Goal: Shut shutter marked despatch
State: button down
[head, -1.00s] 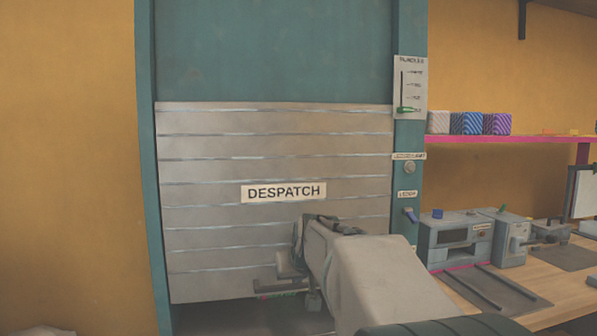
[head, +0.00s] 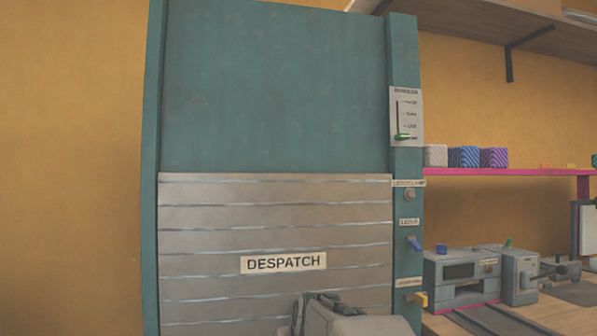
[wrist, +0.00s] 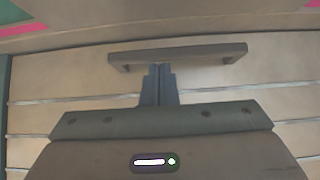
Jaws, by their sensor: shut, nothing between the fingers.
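The shutter marked DESPATCH (head: 277,212) is a grey slatted panel in a teal frame (head: 272,85). In the head view its top edge sits well below the frame's top, with plain teal panel above it; its bottom edge is out of view. Its handle, a grey bar (wrist: 200,54), crosses the upper middle of the wrist view. My gripper (wrist: 158,68) is shut and empty, its fingertips meeting the bar's near edge in the picture; I cannot tell whether they touch. In the head view only part of my arm shows, low in front of the shutter.
The frame's right post carries a slider with a green knob (head: 402,137), a round knob (head: 409,194), a blue lever (head: 414,243) and a yellow one (head: 419,299). A pink shelf (head: 500,172) and bench with grey machines (head: 463,275) stand at right.

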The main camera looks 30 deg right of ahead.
jog(key=shift+s+f, duration=0.1)
jog(key=shift+f, duration=0.4)
jog(key=s+a+r+p, duration=0.2)
jog(key=s+r+p, duration=0.3)
jog(key=r, duration=0.7)
jog(key=shift+s, duration=0.8)
